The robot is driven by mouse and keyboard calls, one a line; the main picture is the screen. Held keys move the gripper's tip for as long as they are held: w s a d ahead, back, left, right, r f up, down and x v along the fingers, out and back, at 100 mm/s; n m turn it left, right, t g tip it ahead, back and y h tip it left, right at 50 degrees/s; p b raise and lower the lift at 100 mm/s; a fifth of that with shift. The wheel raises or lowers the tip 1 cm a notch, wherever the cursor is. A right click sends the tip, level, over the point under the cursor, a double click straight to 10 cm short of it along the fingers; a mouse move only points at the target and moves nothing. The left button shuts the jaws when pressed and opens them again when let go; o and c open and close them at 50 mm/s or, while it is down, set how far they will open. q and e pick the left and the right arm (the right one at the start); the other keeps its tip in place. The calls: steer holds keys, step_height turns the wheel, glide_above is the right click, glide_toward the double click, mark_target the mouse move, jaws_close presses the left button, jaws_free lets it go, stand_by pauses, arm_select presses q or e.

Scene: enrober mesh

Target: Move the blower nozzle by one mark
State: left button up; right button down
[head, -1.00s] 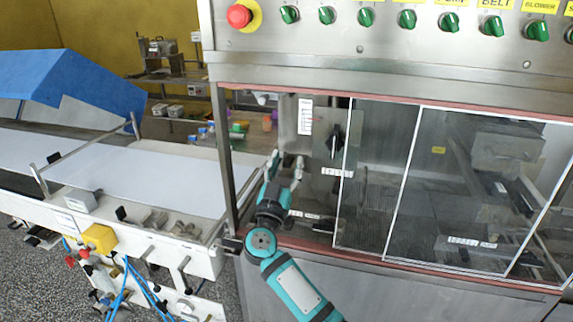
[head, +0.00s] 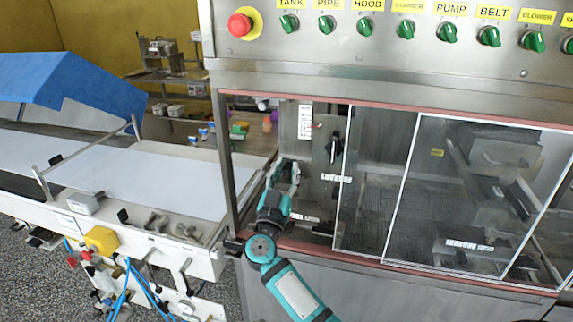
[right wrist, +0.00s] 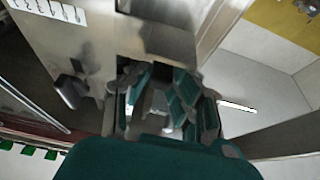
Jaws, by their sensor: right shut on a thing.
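The enrober's open bay shows a steel panel with a white marked scale (head: 305,121) and a black knob (head: 335,148) to its right. A small red mark shows beside the scale. My right gripper (head: 284,170) is inside the bay, below and left of the scale. In the right wrist view its teal and grey fingers are closed around a light grey piece (right wrist: 157,103), seemingly part of the blower nozzle, mostly hidden by the fingers. The black knob also shows there (right wrist: 70,90), apart from the fingers. My left gripper is not in view.
Clear sliding doors (head: 470,190) cover the bay's right side. A steel post (head: 226,160) stands left of my right arm. Green switches and a red stop button (head: 240,24) line the top panel. A white conveyor (head: 150,175) lies left.

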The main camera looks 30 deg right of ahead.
steer(key=shift+f, duration=0.45)
steer(key=c, duration=1.5)
jaws_free()
steer(key=o, duration=0.3)
steer(key=shift+r, duration=0.15)
steer(key=shift+o, duration=0.2)
steer(key=shift+a, duration=0.1)
steer(key=v, duration=1.2)
